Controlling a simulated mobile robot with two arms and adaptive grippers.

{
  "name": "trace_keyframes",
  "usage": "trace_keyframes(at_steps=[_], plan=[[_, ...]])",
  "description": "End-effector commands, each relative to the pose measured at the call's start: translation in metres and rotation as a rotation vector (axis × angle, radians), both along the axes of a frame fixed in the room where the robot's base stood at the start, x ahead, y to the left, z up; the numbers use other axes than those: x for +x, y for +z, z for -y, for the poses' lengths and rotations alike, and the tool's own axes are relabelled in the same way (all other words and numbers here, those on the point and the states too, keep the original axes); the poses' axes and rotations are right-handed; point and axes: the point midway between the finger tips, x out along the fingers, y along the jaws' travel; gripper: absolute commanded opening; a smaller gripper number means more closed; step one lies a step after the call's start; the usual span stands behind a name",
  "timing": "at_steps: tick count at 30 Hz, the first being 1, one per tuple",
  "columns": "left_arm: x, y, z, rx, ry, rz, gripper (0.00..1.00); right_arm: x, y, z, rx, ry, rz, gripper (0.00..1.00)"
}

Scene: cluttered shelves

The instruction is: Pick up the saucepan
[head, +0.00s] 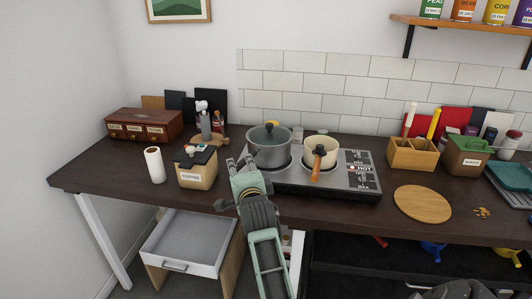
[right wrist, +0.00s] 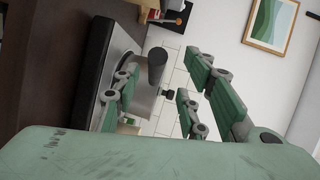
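One is a grey pan with a glass lid and dark knob (head: 269,148). The other is a cream saucepan with a wooden handle (head: 321,150) pointing forward. My right gripper (head: 239,166) is at the front left of the grey pan, its fingers apart and empty. In the right wrist view the grey pan (right wrist: 144,104) shows between the open fingers, with a dark cylinder, perhaps its handle (right wrist: 157,67), in front of it. Whether a finger touches it, I cannot tell. My left gripper is out of view.
A round wooden board (head: 422,204) lies to the right. A white drawer (head: 188,243) is open below the counter.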

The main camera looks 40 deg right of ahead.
Motion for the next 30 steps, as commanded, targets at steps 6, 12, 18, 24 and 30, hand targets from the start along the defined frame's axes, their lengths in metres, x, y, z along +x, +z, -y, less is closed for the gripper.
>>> trace_keyframes(at_steps=[6,12,18,24,30], plan=[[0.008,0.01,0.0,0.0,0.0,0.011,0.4,0.019,-0.006,0.018,-0.005,0.001,-0.003,0.39],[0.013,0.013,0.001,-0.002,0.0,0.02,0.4,0.038,-0.013,0.027,-0.003,0.002,-0.002,0.39],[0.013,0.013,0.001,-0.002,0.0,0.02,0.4,0.041,-0.014,0.029,-0.002,0.001,-0.001,0.39],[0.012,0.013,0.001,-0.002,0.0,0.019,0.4,0.041,-0.014,0.028,-0.002,0.001,-0.001,0.32],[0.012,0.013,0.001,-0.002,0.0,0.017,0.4,0.041,-0.014,0.028,-0.002,0.001,-0.001,0.14]])
